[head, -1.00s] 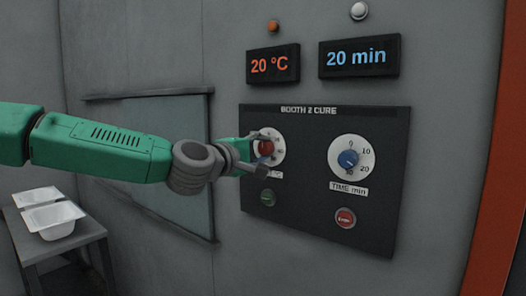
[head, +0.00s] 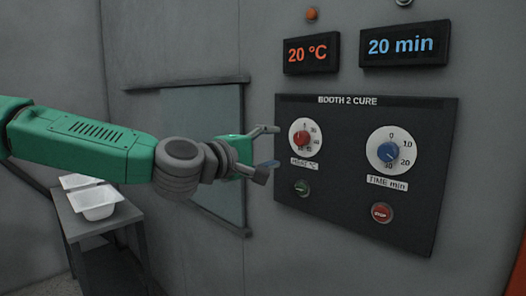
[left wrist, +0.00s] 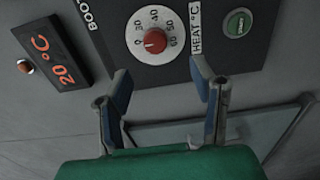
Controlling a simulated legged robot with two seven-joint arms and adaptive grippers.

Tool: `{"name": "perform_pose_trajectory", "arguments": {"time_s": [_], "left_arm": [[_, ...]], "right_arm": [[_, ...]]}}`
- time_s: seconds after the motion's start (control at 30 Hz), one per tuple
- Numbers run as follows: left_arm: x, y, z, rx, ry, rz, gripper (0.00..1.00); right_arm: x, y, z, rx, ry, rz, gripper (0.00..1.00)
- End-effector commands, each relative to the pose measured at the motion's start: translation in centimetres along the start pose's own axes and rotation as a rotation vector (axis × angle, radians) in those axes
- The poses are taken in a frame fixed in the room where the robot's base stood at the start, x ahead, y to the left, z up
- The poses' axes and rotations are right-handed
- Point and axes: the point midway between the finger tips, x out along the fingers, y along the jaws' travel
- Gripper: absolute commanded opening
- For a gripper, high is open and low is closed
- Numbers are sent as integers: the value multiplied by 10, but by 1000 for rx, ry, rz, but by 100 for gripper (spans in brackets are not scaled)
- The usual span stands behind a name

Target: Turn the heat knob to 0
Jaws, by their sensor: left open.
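The red heat knob (head: 302,138) sits on a white round dial at the left of the dark panel (head: 340,200). The orange heat display (head: 311,53) reads 20 °C. My left gripper (head: 270,147) is open and empty, left of the knob and apart from it. In the left wrist view the heat knob (left wrist: 155,41) shows beyond the two spread fingers (left wrist: 161,80), with nothing between them. The numbers around the dial show, but I cannot tell for sure where the knob's pointer is. My right gripper is not in view.
On the panel to the right are the blue time knob (head: 388,151) and the red stop button (head: 381,213). A green button (head: 302,188) is below the heat dial. The time display (head: 404,45) reads 20 min. White tubs (head: 97,202) stand on a grey table at lower left.

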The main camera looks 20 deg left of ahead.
Motion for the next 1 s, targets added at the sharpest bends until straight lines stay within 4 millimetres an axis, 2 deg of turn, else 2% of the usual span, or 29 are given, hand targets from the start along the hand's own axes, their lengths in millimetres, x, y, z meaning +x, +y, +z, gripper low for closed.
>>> {"name": "perform_pose_trajectory", "arguments": {"time_s": [0.1, 0.23, 0.77, 0.87, 0.97, 1.0], "left_arm": [[-17, 0, -1, 0, -1, 0, 51], [-25, -1, 0, 0, -1, -2, 51], [-27, -4, 0, 3, -2, -6, 51], [-24, -22, 6, 26, -11, -44, 51], [-20, -69, 19, 84, -36, -137, 51], [-20, -95, 26, 118, -52, -189, 51]], "right_arm": [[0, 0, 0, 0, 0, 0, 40], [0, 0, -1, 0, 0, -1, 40], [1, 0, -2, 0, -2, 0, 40], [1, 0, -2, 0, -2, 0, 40], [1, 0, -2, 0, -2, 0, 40], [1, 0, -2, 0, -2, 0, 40]]}}
